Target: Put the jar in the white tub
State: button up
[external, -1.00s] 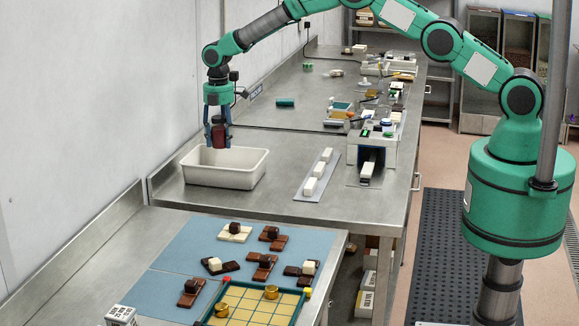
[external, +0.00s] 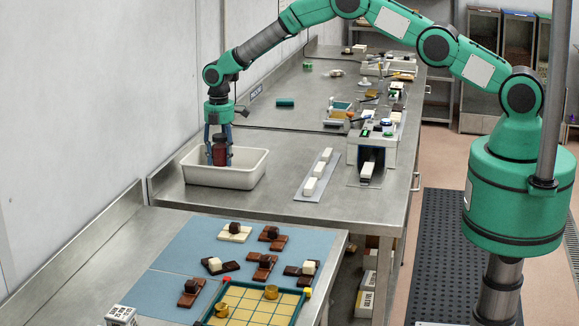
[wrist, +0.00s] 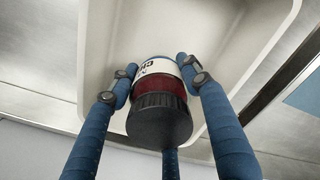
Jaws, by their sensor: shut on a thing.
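The jar (external: 220,154) is dark red with a black lid, and it is upright between the fingers of my gripper (external: 219,158). My gripper is shut on the jar, with its blue fingers around it. The white tub (external: 244,180) stands on the steel table, and the jar is down inside its rim. In the wrist view the jar (wrist: 160,106) shows its black lid, red body and a white label, with the pale tub floor (wrist: 225,48) beyond it. Whether the jar touches the tub floor cannot be told.
A strip with white blocks (external: 313,180) and a white machine (external: 372,148) stand right of the tub. A blue mat (external: 190,247) with chocolate-like pieces and a game board (external: 262,300) lie on the nearer table. The wall is close behind the tub.

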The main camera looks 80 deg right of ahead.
aim_at(220, 135)
jog(key=shift+f, duration=1.8)
jog(key=shift+f, duration=0.15)
jog(key=o, duration=1.4)
notch_tip(220, 135, up, 12)
jog(key=shift+f+b, duration=0.1)
jog(key=shift+b, duration=0.3)
jog(key=shift+r, duration=0.25)
